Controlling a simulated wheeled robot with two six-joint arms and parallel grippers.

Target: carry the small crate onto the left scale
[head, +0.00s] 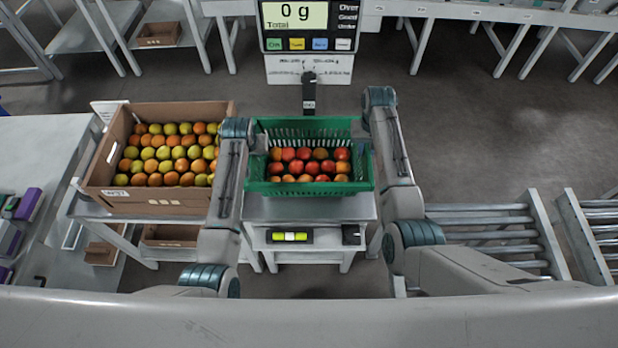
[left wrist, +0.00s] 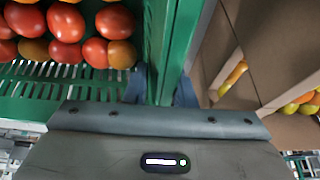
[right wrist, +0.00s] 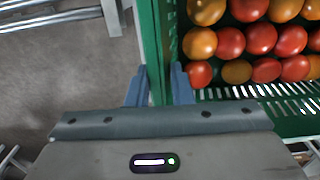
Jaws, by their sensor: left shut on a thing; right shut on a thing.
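The small green crate (head: 310,188) holds several red and orange tomatoes and looks level in the head view, in front of the scale display (head: 296,14), which reads 0 g. My left gripper (left wrist: 160,88) is shut on the crate's left wall, its blue fingers on either side of it. My right gripper (right wrist: 158,88) is shut on the right wall in the same way. In the head view the fingertips are largely hidden by my wrists. The crate hides the surface under it, so I cannot tell whether it touches it.
A cardboard box (head: 155,203) full of yellow and orange tomatoes stands close on the left, beside my left wrist. A grey stand (head: 310,210) shows below the crate. A roller conveyor (head: 485,222) lies to the right. Open floor (head: 470,130) lies behind it.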

